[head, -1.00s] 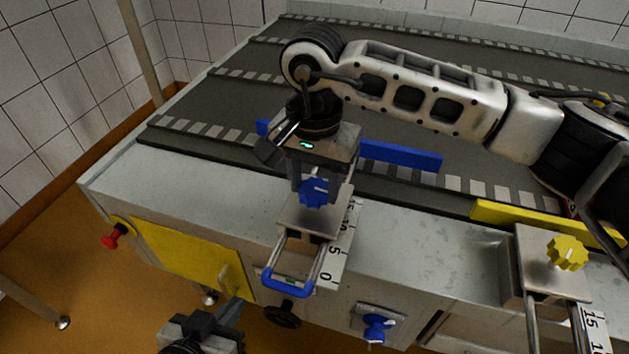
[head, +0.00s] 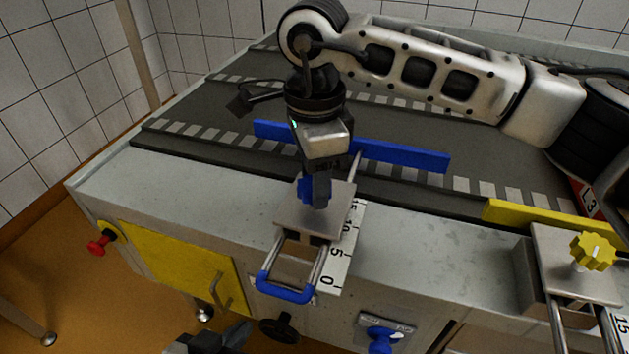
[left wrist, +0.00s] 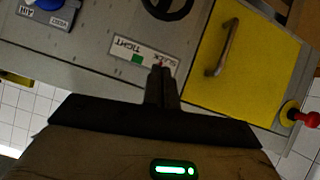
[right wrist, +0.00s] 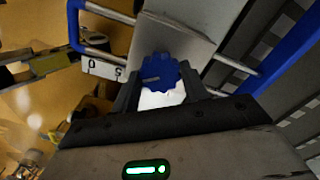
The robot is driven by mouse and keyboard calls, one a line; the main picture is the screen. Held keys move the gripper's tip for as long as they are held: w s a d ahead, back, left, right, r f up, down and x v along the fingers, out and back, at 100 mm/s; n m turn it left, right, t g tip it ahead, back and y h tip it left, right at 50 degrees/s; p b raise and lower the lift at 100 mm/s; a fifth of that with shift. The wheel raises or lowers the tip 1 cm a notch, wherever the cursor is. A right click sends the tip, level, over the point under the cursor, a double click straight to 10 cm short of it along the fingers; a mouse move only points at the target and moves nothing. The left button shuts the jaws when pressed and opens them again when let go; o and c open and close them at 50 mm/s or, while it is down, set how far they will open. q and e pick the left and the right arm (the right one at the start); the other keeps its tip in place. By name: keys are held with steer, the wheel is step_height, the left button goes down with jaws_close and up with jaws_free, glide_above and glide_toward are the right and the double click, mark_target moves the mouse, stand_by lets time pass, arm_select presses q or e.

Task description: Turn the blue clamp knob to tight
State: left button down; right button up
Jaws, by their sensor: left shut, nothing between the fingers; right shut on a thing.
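The blue clamp knob (head: 305,188) sits on the metal clamp block (head: 340,203) and is partly hidden by my right gripper (head: 318,200) in the head view. In the right wrist view the lobed knob (right wrist: 160,72) lies between the fingertips of the right gripper (right wrist: 158,82), with a pale line on its face. The right gripper is shut on it from above. My left gripper (head: 238,335) is shut and empty, low in front of the machine. In the left wrist view its tips (left wrist: 161,75) overlap the edge of a TIGHT/SLACK label (left wrist: 145,52) with green and red marks.
A blue guide rail (head: 400,155) crosses the belt behind the clamp. A blue U-shaped handle (head: 285,290) and a number scale (head: 340,255) are at its front. A yellow knob (head: 592,252) stands right. Below are a dark handwheel (head: 279,330) and blue switch (head: 382,340).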

steer(key=m+b, duration=0.1)
steer(key=m, duration=0.2)
steer(key=m+b, duration=0.1)
steer(key=m, duration=0.3)
steer(key=shift+m+b, duration=0.3)
steer(key=shift+m, duration=1.8)
steer(key=shift+r+m+b, duration=0.1)
steer(key=shift+m+b, duration=0.2)
steer(key=shift+m, duration=0.2)
arm_select(q)
step_height(320, 180, down, 6)
steer(key=d+g, duration=0.1)
steer(key=shift+w+d+f+g, duration=0.25)
steer(key=shift+w+g, duration=0.05)
arm_select(e)
steer(key=shift+m, duration=0.3)
steer(key=shift+w, duration=0.1)
